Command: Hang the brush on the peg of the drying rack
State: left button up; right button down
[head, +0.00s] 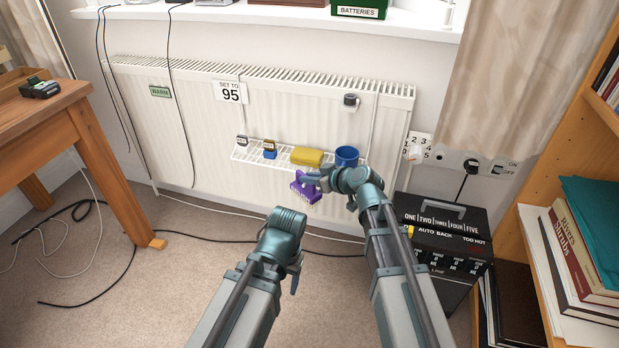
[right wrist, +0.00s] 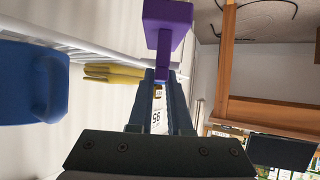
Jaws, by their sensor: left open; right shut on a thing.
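The purple brush (head: 303,190) is at the front of the white wire drying rack (head: 243,155), which hangs on the radiator. My right gripper (head: 314,182) is shut on the brush. In the right wrist view the fingers (right wrist: 161,95) close around the narrow handle of the brush (right wrist: 168,14), with its wide purple block beyond them. The rack's white rails (right wrist: 70,42) run beside it. I cannot make out the peg, nor whether the brush touches the rack. My left gripper (head: 294,278) is open and empty, low over the carpet.
A wooden table (head: 55,120) is left; a bookcase (head: 540,270) is right. Cables lie on the carpet.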

jog(key=c, duration=0.8)
grip_release()
jog(key=shift+d, duration=0.1)
jog(key=shift+o, duration=0.2)
jog(key=shift+w, duration=0.1)
jog(key=shift+d+f, duration=0.1)
jog(key=shift+f, duration=0.05)
jog(key=shift+s+r, duration=0.25)
jog(key=p+v, duration=0.7)
jog(key=v, duration=0.6)
jog(key=shift+d, duration=0.15)
